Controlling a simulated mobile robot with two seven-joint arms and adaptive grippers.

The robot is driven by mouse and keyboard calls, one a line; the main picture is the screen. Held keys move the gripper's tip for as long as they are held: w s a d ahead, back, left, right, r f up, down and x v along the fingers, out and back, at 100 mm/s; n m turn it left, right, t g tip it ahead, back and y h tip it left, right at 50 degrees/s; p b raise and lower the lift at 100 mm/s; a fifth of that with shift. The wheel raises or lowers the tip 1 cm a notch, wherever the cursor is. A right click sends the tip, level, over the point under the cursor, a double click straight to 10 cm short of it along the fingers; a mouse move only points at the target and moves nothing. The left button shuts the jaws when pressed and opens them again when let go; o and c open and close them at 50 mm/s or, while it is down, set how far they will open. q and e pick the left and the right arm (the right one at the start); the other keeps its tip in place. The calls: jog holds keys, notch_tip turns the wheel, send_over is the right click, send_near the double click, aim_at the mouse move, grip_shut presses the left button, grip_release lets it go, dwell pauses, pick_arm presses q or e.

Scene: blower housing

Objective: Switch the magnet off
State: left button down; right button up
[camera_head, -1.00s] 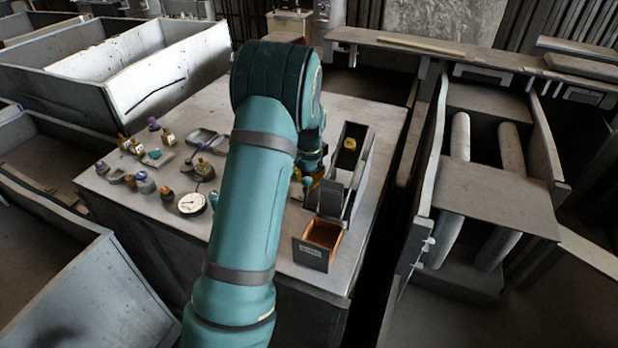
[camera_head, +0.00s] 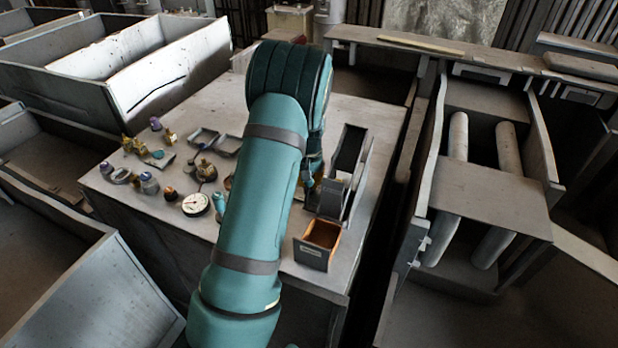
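My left arm, teal with grey bands, enters from the bottom, left of centre, and reaches over the workbench (camera_head: 350,107). Its gripper (camera_head: 311,180) shows only as a small dark part beyond the forearm, close to the left side of a grey-walled unit with a black inner surface (camera_head: 349,150). Its fingers are mostly hidden, so I cannot tell whether it is open or holds anything. A round white dial gauge (camera_head: 196,204) lies on the bench left of the arm. I cannot pick out the magnet or its switch with certainty. My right gripper is not in view.
An open box with an orange-brown inside (camera_head: 320,236) stands at the bench's front right. Several small fittings (camera_head: 150,181) and shallow grey trays (camera_head: 203,137) lie on the left. Large metal bins (camera_head: 165,70) flank the left; a roller frame (camera_head: 490,195) stands right.

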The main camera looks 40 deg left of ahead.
pick_arm(q)
jog(key=shift+n, duration=0.4)
jog(key=shift+r+n+p, duration=0.1)
jog(key=shift+n+p, duration=0.4)
jog(key=shift+n, duration=0.1)
jog(key=n+p, duration=0.1)
jog(key=n, duration=0.1)
jog(key=shift+n, duration=0.8)
